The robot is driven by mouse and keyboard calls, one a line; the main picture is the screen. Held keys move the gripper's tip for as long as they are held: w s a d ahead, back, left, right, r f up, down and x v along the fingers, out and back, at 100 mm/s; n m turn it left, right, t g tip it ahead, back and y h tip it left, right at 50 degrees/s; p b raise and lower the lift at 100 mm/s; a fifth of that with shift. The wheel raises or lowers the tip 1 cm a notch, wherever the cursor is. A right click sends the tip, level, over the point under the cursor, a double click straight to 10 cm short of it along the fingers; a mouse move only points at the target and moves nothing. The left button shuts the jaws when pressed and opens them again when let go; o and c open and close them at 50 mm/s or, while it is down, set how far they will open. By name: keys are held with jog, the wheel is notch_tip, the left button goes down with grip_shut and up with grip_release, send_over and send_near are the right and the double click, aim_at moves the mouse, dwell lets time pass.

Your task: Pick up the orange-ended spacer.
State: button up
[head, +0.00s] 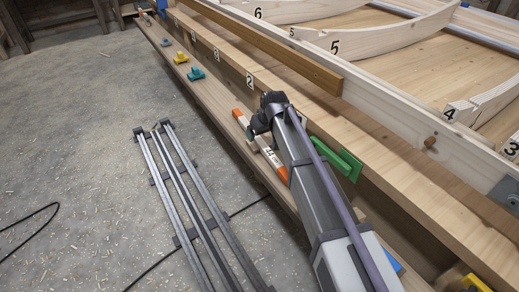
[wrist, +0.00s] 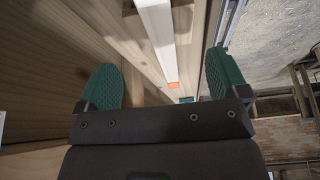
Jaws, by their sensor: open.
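The orange-ended spacer (head: 270,155) is a pale bar with orange ends and dark marks. It lies along the low wooden ledge in the head view, partly hidden by my arm. In the wrist view the spacer (wrist: 157,32) is a white bar running down to an orange end, between and beyond my fingers. My gripper (wrist: 160,64) is open, its two green pads apart on either side of the bar, with nothing held. In the head view my gripper (head: 256,127) is over the spacer's middle; its fingertips are mostly hidden, and I cannot tell the gap to the spacer.
Teal (head: 195,74) and yellow (head: 181,57) pieces lie farther along the ledge (head: 213,93). A green block (head: 343,160) is right of my arm. The numbered timber frame (head: 400,135) borders the ledge. Metal rails (head: 180,180) lie on the open floor at left.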

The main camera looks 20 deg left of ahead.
aim_at(259, 139)
jog(key=shift+x, duration=1.15)
jog(key=shift+r, duration=0.1)
jog(key=b+x, duration=0.5)
jog(key=shift+s+a, duration=0.1)
jog(key=c, duration=1)
